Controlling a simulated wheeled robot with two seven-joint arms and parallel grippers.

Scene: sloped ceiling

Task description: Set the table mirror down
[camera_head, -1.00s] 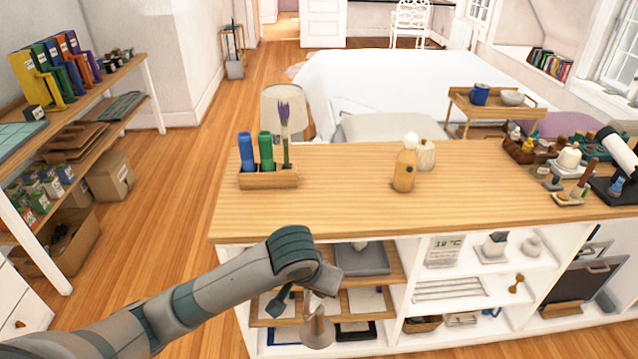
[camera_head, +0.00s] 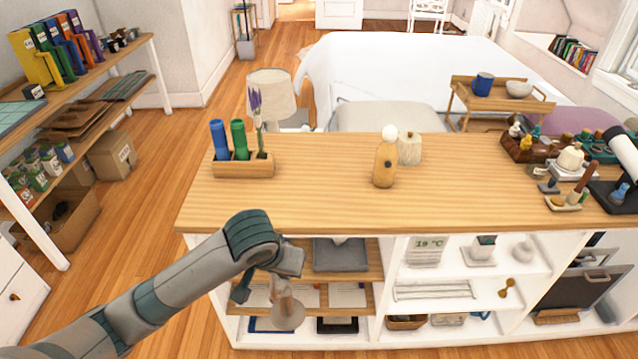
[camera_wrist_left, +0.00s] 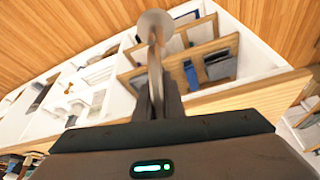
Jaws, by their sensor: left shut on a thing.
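My left gripper (camera_head: 266,284) is shut on the table mirror (camera_head: 286,314), in front of the wooden counter's shelves and below its top. In the head view the mirror shows as a greyish-beige stem with a round, flared end hanging downward. In the left wrist view, the mirror's round end (camera_wrist_left: 155,23) and thin stem stand out from between the fingers (camera_wrist_left: 157,88). The rest of the mirror is hidden by the gripper. The wooden counter top (camera_head: 310,205) has a wide bare area at its front and middle. My right gripper is not in view.
On the counter stand a wooden holder with blue and green tubes (camera_head: 243,168), a wooden bottle (camera_head: 385,167) and a pale jar (camera_head: 409,148). Trays and a white lamp (camera_head: 625,155) crowd its right end. White shelves (camera_head: 450,270) below hold several items.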

